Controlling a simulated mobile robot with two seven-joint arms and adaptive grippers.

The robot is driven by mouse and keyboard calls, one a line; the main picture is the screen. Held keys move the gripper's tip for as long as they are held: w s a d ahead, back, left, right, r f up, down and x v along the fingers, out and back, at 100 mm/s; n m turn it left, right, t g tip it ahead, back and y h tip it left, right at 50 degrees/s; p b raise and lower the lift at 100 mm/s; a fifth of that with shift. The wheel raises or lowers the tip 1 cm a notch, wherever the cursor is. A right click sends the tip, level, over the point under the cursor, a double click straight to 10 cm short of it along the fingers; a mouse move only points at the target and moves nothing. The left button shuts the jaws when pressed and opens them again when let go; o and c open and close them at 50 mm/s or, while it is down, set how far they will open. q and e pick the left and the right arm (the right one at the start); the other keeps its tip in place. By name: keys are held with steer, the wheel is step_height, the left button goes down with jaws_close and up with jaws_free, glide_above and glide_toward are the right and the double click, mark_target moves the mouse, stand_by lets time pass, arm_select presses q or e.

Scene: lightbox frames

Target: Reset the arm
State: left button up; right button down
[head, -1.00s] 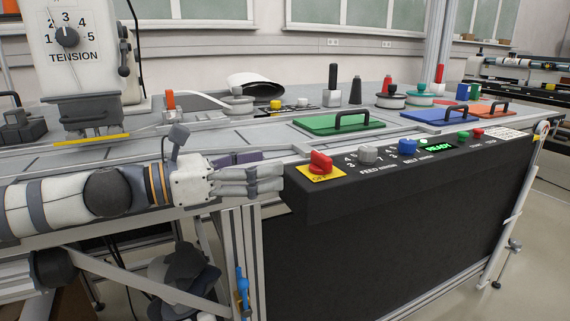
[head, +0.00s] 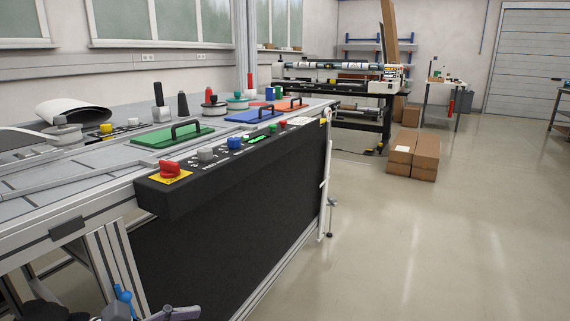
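My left arm shows only as small grey and purple parts (head: 175,313) at the bottom edge, low and left of the black control panel's front. Most of that arm and its fingertips are cut off, so whether the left gripper is open or shut does not show. These parts are below the tabletop and well apart from the red knob (head: 170,169) on its yellow plate. My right arm and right gripper are not in view.
The workbench (head: 40,212) fills the left, with a black panel (head: 235,240) along its side. Green (head: 150,137) and blue (head: 245,117) handled plates lie on top. Cardboard boxes (head: 412,158) stand further back. The floor (head: 430,250) at right is clear.

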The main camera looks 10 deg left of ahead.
arm_select(q)
steer(key=s+d+f+m+g+y+p, duration=0.1)
steer(key=s+d+f+m+g, duration=0.4)
steer(key=s, duration=0.5)
steer(key=s+d+f+m+g+y+p, duration=0.1)
steer(key=s+d+f+m+g, duration=0.2)
steer(key=s+d+f+m, duration=0.5)
steer(key=s+a+f+m+g+y+p, duration=0.1)
steer(key=s+a+f+m+g+y, duration=0.1)
steer(key=s+a, duration=0.35)
steer(key=s+a+f+m+g+y+p, duration=0.1)
steer(key=s+a+f+m+y, duration=0.15)
steer(key=s, duration=0.55)
steer(key=s+a+m+y, duration=0.3)
steer(key=a+m, duration=0.4)
steer(key=a, duration=0.3)
steer(key=shift+y+p, duration=0.35)
steer(key=shift+p, duration=0.05)
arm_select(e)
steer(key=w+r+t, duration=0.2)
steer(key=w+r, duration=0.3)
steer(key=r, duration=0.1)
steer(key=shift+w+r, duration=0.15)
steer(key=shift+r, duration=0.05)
